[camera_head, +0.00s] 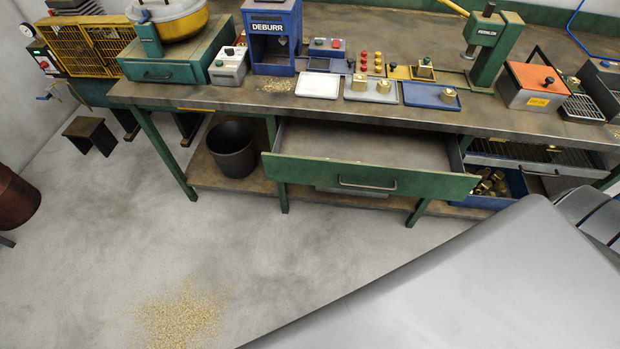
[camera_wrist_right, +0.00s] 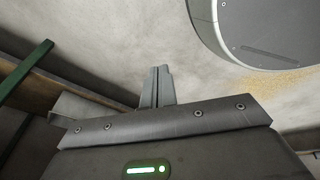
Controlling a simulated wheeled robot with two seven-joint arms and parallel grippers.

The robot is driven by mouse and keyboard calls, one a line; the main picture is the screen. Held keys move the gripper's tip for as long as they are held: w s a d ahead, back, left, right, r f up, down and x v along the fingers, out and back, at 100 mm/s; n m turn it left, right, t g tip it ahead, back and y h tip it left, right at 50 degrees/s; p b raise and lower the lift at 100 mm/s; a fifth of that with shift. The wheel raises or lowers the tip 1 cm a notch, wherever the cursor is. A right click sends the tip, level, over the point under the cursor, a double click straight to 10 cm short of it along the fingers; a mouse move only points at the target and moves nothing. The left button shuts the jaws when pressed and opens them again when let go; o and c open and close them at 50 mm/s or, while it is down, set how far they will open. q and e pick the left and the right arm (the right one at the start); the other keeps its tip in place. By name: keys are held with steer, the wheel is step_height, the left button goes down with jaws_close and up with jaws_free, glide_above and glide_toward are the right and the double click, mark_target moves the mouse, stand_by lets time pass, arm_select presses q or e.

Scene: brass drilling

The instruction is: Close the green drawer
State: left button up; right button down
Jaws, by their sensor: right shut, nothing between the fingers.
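The green drawer (camera_head: 315,167) under the workbench stands pulled out in the head view, its inside looking empty. Its dark bar handle (camera_head: 367,186) is on the front panel. In the right wrist view my right gripper (camera_wrist_right: 157,72) has its fingers together with nothing between them, above the pale floor. A green bar (camera_wrist_right: 25,72) crosses the left of that view; I cannot tell whether it is the drawer or bench frame. I cannot make out the right gripper's fingers in the head view. My left gripper is in neither view.
The workbench (camera_head: 210,97) carries a blue DEBURR machine (camera_head: 272,38), trays and a green press (camera_head: 495,48). A black bin (camera_head: 232,148) stands left of the drawer. A blue crate of brass parts (camera_head: 515,184) is at its right.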

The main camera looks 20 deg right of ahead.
steer(key=w+r+n+t+b, duration=0.2)
steer(key=w+r+n+t, duration=0.1)
steer(key=w, duration=0.5)
steer(key=w+r+n+t+b, duration=0.1)
steer(key=w+r+n+t, duration=0.15)
steer(key=w, duration=0.55)
steer(key=n+t+y+b, duration=0.4)
steer(key=n+t, duration=0.5)
steer(key=n, duration=0.1)
glide_toward(300, 173)
steer(key=s+a, duration=0.1)
steer(key=s, duration=0.6)
steer(key=shift+w+d+p+x, duration=0.1)
steer(key=shift+d+p+x, duration=0.2)
steer(key=shift+x, duration=1.85)
steer(key=shift+w+d+p+x, duration=0.15)
steer(key=shift+d+x, duration=0.3)
steer(key=shift+x, duration=1.65)
steer(key=shift+d+p+x, duration=0.3)
steer(key=shift+d+x, duration=0.05)
steer(key=shift+x, duration=1.8)
steer(key=shift+d, duration=0.1)
